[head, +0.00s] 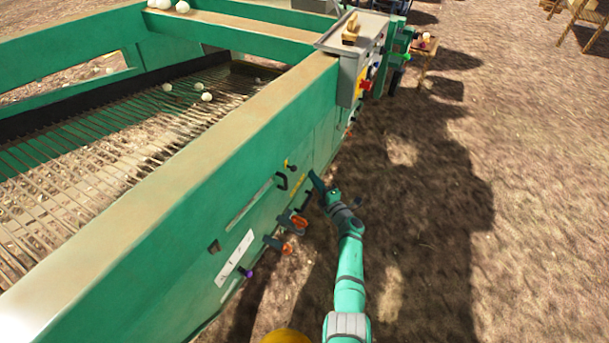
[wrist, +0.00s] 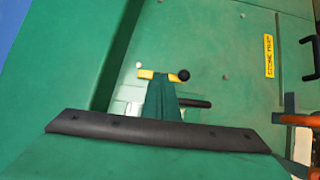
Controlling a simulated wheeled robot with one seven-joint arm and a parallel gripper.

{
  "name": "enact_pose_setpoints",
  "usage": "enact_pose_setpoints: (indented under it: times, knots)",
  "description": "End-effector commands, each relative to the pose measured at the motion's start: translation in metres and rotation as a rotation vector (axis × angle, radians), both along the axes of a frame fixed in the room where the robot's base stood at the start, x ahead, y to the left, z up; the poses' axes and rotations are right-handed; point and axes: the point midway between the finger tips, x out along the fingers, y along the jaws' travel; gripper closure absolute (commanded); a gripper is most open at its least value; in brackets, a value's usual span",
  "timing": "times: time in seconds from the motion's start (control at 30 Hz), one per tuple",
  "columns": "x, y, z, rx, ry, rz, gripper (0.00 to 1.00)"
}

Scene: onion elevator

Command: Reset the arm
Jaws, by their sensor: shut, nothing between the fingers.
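My arm reaches up from the bottom of the head view along the green machine's side panel. My gripper (head: 315,178) is shut and empty, its tip close to that panel. In the wrist view my gripper (wrist: 161,86) points at a small yellow lever (wrist: 147,74) with a black knob and overlaps it; I cannot tell whether they touch. The yellow lever also shows in the head view (head: 290,165), up and left of my gripper.
A black handle (head: 282,182) and orange-ended handles (head: 299,222) stick out from the panel near my arm. A purple knob (head: 247,273) is lower down. A grey control box (head: 349,50) stands farther along. Open dirt ground (head: 540,200) lies to the right.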

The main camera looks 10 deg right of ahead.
Motion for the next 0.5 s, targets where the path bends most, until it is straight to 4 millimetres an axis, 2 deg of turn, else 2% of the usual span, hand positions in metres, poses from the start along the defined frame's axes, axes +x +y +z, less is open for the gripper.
enact_pose_setpoints:
  times: [0.33,0.43,0.5]
  knots:
    - [-0.006,-0.007,-0.001,0.003,0.001,0.0,1.0]
    - [-0.011,0.003,-0.005,0.024,0.001,-0.002,1.0]
    - [-0.018,0.017,-0.009,0.062,-0.001,-0.006,1.0]
